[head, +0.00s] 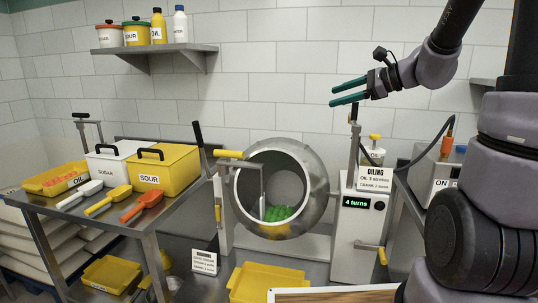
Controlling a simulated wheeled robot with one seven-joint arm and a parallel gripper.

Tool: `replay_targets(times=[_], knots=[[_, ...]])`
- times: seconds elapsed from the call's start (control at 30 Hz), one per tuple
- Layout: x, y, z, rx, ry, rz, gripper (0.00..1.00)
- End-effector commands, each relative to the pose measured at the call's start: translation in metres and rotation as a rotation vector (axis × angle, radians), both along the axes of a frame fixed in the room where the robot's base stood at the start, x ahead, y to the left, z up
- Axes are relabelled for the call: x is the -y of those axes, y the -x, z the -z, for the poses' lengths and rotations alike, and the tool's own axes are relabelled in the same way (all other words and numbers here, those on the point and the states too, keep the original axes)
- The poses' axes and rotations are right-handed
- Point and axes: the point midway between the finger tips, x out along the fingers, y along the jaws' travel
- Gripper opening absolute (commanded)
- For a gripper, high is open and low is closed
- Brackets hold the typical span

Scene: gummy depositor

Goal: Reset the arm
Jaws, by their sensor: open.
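My gripper (349,91) is in the upper right of the head view, on my grey arm. Its two green fingers are apart, point left and hold nothing. It is in the air in front of the tiled wall, above and to the right of the round metal drum (322,176). The drum's mouth faces forward, and green pieces (279,213) lie in its bottom. A display (357,203) on the post right of the drum reads "4 turns".
At left, a metal table (60,214) bears a white sugar bin (106,171), a yellow sour bin (180,172) and several scoops. A wall shelf (150,48) holds containers. Below the drum are a yellow tray (266,284) and a yellow-handled crank (369,246). A lever (354,135) stands below my gripper.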

Motion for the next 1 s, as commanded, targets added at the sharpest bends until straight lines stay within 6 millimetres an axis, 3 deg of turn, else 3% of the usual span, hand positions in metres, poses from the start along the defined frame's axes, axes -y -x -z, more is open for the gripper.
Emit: replay_targets(times=[0.03,0.17,0.3,0.4,0.63,1.0], knots=[[-0.013,0.027,-0.006,0.042,0.107,-0.078,0.61],[-0.024,0.09,-0.004,0.14,0.41,-0.265,0.61],[-0.012,0.145,-0.001,0.276,0.749,-0.428,0.61],[0.005,0.172,-0.002,0.376,0.976,-0.512,0.61],[0.037,0.201,-0.012,0.531,1.314,-0.603,0.61],[0.044,0.205,-0.014,0.555,1.376,-0.618,0.61]])
